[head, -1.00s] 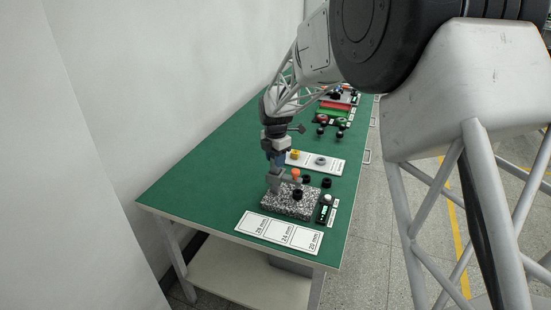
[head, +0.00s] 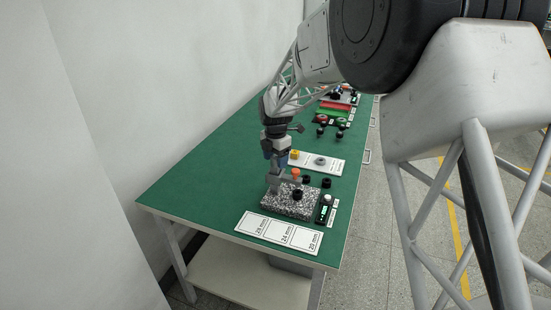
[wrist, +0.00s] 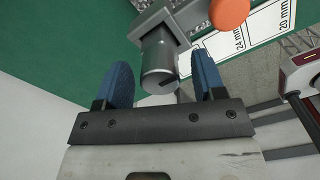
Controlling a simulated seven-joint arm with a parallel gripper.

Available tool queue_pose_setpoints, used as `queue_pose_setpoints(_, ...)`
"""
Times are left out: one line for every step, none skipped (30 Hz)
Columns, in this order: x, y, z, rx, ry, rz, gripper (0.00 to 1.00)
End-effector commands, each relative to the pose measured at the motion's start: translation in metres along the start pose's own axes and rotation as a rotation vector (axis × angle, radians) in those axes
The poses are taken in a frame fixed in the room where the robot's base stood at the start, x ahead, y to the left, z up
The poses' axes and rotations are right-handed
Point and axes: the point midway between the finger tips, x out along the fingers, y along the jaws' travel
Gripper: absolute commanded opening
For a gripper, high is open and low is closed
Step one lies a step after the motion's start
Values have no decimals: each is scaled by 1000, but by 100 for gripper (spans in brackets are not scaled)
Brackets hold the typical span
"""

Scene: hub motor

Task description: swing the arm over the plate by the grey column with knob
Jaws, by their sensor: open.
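The speckled plate (head: 275,207) sits near the front end of the green bench. The grey column (head: 274,183) stands at its left side, with an orange knob (head: 295,173) on an arm to the right. My gripper (head: 275,155) is just above the column, pointing down. In the wrist view, my gripper's blue fingers (wrist: 163,82) are apart, with the round end of the grey column (wrist: 158,62) in the gap between them. I cannot tell whether either finger touches it. The orange knob (wrist: 229,12) shows beyond, at the top edge.
A white card with mm labels (head: 280,233) lies in front of the plate. A small black device (head: 326,208) stands right of it. Black rings (head: 326,183) and another card (head: 330,165) lie behind. The bench's left part is clear.

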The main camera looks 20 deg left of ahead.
Motion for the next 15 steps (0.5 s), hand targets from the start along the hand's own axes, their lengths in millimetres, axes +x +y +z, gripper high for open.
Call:
queue_pose_setpoints(0,0,0,0,0,0,63)
queue_pose_setpoints(0,0,0,0,0,0,63)
queue_pose_setpoints(-1,0,0,0,0,0,63)
queue_pose_setpoints(-2,0,0,0,0,0,63)
queue_pose_setpoints(-3,0,0,0,0,0,63)
queue_pose_setpoints(-6,0,0,0,0,0,63)
queue_pose_setpoints(-7,0,0,0,0,0,63)
queue_pose_setpoints(-10,0,0,0,0,1,63)
queue_pose_setpoints(-13,0,0,0,0,1,63)
queue_pose_setpoints(-16,0,0,0,-1,1,63)
queue_pose_setpoints(-19,0,0,0,-1,2,63)
queue_pose_setpoints(-24,0,0,0,-1,2,63)
queue_pose_setpoints(-27,0,0,0,-1,2,63)
queue_pose_setpoints(-31,0,0,0,-1,1,63)
queue_pose_setpoints(-36,0,0,0,0,1,63)
